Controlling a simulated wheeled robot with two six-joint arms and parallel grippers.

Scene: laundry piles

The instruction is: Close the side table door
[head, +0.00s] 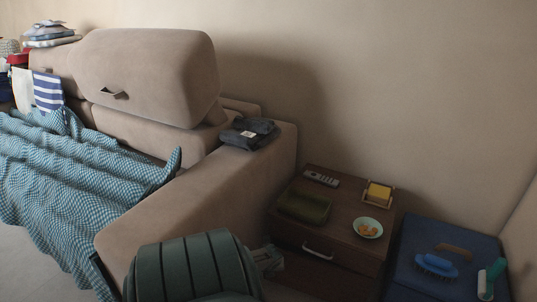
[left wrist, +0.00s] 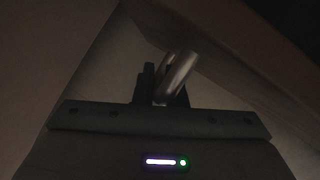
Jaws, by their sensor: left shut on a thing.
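The dark wooden side table (head: 343,209) stands right of the sofa. A silver handle (head: 318,252) shows on its upper front. Below it a reddish-brown panel (head: 310,278) shows in part; whether this is the door, and how far open, I cannot tell. My left gripper (head: 270,261) is at the table's left front, partly hidden by my arm. In the left wrist view my left gripper (left wrist: 160,88) is shut on a silver metal bar (left wrist: 178,74), which looks like a handle. My right gripper is in neither view.
On the table lie a remote (head: 321,178), a dark green folded item (head: 305,206), a yellow block in a holder (head: 378,194) and a bowl (head: 368,228). A blue box (head: 410,253) with brushes stands close right. The sofa arm (head: 200,200) is close left.

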